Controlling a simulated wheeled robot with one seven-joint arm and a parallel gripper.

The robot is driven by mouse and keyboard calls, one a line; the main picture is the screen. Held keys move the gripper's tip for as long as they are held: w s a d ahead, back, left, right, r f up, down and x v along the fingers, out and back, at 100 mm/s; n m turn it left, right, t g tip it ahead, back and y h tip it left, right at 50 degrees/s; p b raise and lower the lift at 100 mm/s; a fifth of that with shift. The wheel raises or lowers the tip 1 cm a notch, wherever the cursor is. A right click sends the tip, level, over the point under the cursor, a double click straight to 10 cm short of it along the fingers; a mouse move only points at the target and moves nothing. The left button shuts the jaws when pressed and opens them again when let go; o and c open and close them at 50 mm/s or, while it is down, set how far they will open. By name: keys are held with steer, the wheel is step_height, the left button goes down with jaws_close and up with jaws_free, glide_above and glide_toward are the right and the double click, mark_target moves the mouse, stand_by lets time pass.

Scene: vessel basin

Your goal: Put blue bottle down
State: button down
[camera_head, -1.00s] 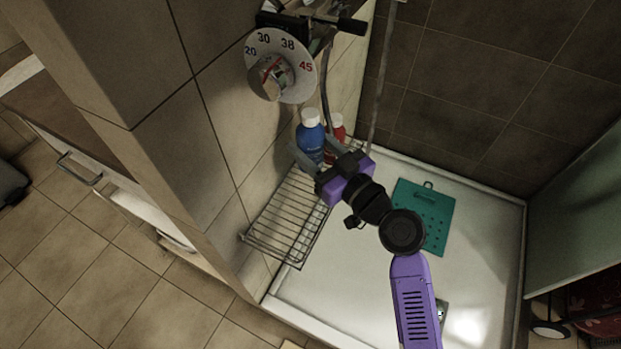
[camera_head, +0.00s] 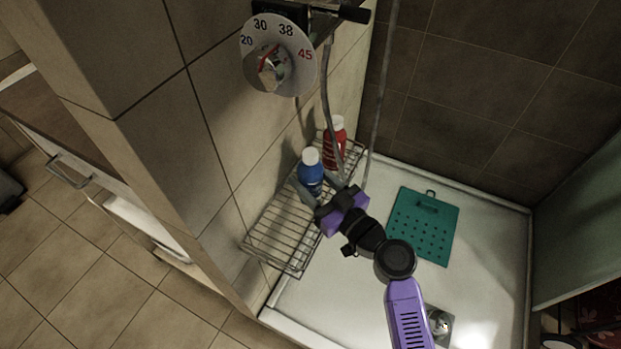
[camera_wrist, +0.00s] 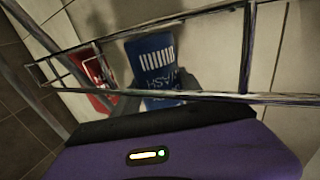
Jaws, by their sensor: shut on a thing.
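The blue bottle (camera_head: 311,175) with a white cap is upright at the wire shelf on the tiled wall. My gripper (camera_head: 318,191) is shut on it from the lower right, with a finger on each side. In the wrist view the blue bottle (camera_wrist: 152,68) shows white lettering, and a shelf rail crosses in front of it. The wire shelf (camera_head: 281,240) has bare wires in its near half. I cannot tell whether the bottle's base touches the shelf wires.
A red bottle (camera_head: 334,146) with a white cap stands at the far end of the shelf, behind the blue one. A shower hose (camera_head: 328,110) hangs close by. A temperature dial (camera_head: 278,55) is above on the wall. A teal mat (camera_head: 425,226) lies on the shower floor.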

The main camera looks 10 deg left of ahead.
steer(key=shift+f+b, duration=0.25)
steer(key=shift+b, duration=0.15)
steer(key=c, duration=0.6)
jaws_free()
steer(key=shift+r, duration=0.1)
steer(key=shift+r+p, duration=0.15)
steer(key=shift+p, duration=0.2)
steer(key=v, duration=1.2)
